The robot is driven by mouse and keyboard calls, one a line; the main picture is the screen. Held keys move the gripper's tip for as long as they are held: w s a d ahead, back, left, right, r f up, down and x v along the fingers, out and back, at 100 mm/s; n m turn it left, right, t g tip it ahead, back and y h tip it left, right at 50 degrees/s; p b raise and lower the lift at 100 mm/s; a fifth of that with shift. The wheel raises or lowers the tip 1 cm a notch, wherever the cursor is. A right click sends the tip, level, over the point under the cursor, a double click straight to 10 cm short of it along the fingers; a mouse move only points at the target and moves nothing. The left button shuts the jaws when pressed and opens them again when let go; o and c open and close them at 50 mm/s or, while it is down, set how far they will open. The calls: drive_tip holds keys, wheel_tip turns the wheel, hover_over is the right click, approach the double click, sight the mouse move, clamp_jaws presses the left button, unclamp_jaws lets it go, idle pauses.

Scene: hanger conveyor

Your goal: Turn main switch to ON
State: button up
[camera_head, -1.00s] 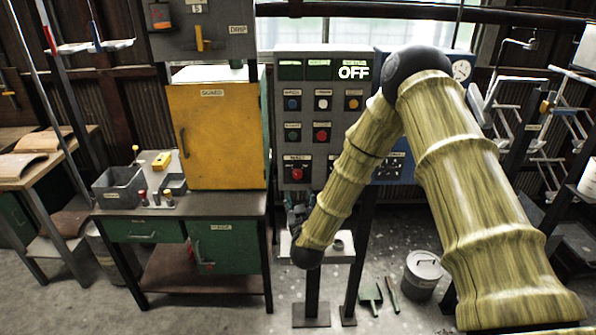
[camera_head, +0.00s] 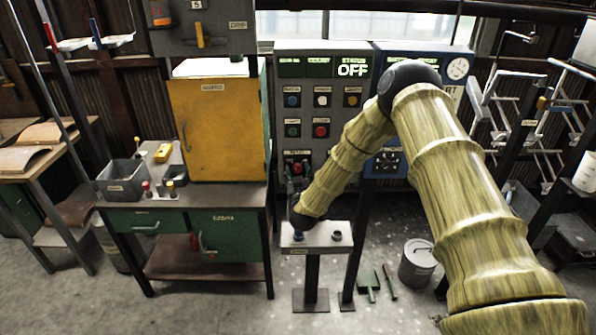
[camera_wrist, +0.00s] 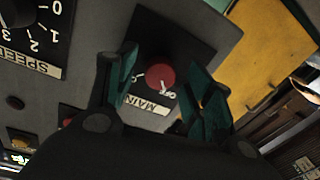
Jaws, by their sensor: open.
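The main switch is a red round knob (camera_wrist: 160,75) on a dark plate labelled MAIN, seen tilted in the wrist view. The status display (camera_head: 352,70) on that panel reads OFF. In the wrist view, my gripper (camera_wrist: 160,82) is open, with one green-padded finger on each side of the knob. A gap shows between the knob and both fingers.
A yellow guard cabinet (camera_head: 217,130) stands on the workbench left of the panel. A blue panel (camera_head: 425,60) is on the right. A small grey stand (camera_head: 316,240) is below my wrist. A speed dial (camera_wrist: 22,15) is beside the switch in the wrist view.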

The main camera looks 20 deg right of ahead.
drive_tip(key=c, duration=1)
drive_tip(key=shift+w+f+m+b, duration=0.15)
drive_tip(key=shift+m+b, duration=0.15)
drive_tip(key=shift+b, duration=0.45)
drive_tip(key=m+b, duration=0.1)
drive_tip(key=b, duration=0.1)
drive_tip(key=m+b, duration=0.1)
drive_tip(key=b, duration=0.1)
drive_tip(key=shift+f+m+b, duration=0.25)
drive_tip(key=shift+m+b, duration=0.05)
drive_tip(key=m+b, duration=0.6)
drive_tip(key=b, duration=0.4)
drive_tip(key=shift+m, duration=0.4)
drive_tip(key=m+b, duration=0.4)
drive_tip(key=b, duration=0.2)
drive_tip(key=shift+m+h, duration=0.4)
drive_tip(key=shift+c, duration=0.2)
drive_tip(key=m+b, duration=0.1)
drive_tip(key=b, duration=0.1)
drive_tip(key=m+b, duration=0.2)
drive_tip(key=shift+r+m, duration=0.2)
drive_tip(key=shift+m, duration=0.1)
drive_tip(key=shift+a, duration=0.1)
